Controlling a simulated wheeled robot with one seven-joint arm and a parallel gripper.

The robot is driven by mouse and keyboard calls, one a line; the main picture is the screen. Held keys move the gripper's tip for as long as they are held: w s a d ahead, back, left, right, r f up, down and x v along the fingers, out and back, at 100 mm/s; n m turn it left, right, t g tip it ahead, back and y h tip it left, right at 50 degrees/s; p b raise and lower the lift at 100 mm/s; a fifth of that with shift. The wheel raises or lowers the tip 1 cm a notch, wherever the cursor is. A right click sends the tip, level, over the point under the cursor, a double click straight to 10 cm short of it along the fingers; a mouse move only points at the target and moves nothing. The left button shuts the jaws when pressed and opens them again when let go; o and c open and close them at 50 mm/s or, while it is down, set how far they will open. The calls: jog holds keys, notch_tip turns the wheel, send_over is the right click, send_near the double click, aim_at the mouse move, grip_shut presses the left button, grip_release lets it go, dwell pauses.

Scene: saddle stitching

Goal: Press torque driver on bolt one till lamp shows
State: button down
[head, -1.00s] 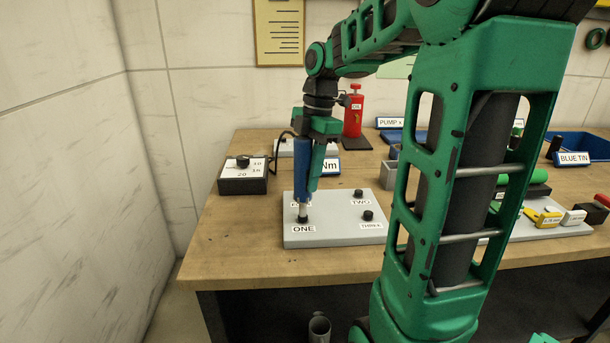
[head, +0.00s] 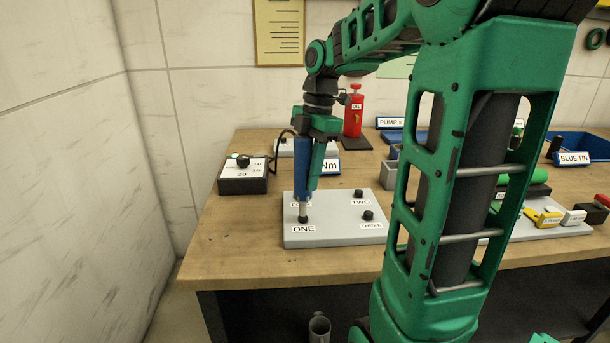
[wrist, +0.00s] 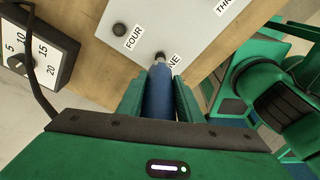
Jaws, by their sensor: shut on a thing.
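The blue torque driver (head: 302,170) stands upright in my gripper (head: 309,180), with its cable running back. The setting box (head: 242,184) has a black knob and a numbered dial.
Bolts two (head: 359,193) and three (head: 367,215) sit on the plate's right side.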

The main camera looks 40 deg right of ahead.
aim_at(308, 150)
jog(key=shift+r, duration=2.85)
